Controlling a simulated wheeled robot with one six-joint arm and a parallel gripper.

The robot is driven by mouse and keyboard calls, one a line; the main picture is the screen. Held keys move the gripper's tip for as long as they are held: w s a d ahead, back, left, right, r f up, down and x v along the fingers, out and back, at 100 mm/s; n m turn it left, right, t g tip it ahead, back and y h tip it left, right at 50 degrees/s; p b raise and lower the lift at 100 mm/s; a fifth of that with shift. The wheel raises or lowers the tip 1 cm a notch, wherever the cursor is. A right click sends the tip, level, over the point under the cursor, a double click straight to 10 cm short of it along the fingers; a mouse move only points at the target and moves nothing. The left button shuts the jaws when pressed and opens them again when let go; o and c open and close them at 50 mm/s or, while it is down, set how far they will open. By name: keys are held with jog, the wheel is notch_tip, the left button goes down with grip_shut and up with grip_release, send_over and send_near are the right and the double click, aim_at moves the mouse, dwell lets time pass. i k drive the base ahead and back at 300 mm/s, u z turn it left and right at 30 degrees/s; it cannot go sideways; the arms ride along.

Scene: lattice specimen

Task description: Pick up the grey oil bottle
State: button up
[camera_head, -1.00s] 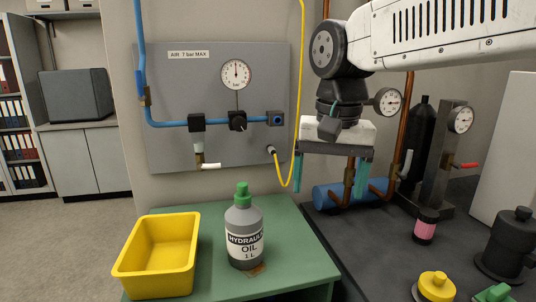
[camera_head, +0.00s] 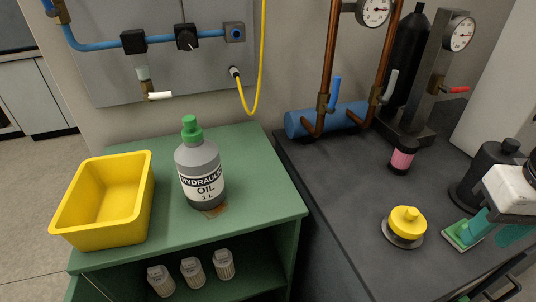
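The grey oil bottle (camera_head: 202,176) stands upright on the green cabinet top (camera_head: 255,165). It has a green cap and a white label reading "HYDRAULIC OIL 1 L". A brown stain shows on the cabinet top at its base. My gripper (camera_head: 488,234) is at the lower right edge, over the dark bench and far from the bottle. Its teal fingers are spread apart, near a green block (camera_head: 462,236); I cannot tell whether they touch it. Part of my gripper is cut off by the picture's right edge.
A yellow bin (camera_head: 104,203) stands left of the bottle. Several white-grey containers (camera_head: 192,272) are on the shelf below. On the dark bench (camera_head: 340,205) are a yellow knob (camera_head: 405,222), a pink-banded jar (camera_head: 402,157) and a black pot (camera_head: 485,175). A yellow hose (camera_head: 257,85) hangs behind.

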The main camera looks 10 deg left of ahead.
aim_at(199, 164)
jog(key=z, duration=0.25)
jog(key=k, duration=0.9)
jog(key=u, duration=1.15)
jog(key=i, duration=0.5)
jog(key=z, duration=0.05)
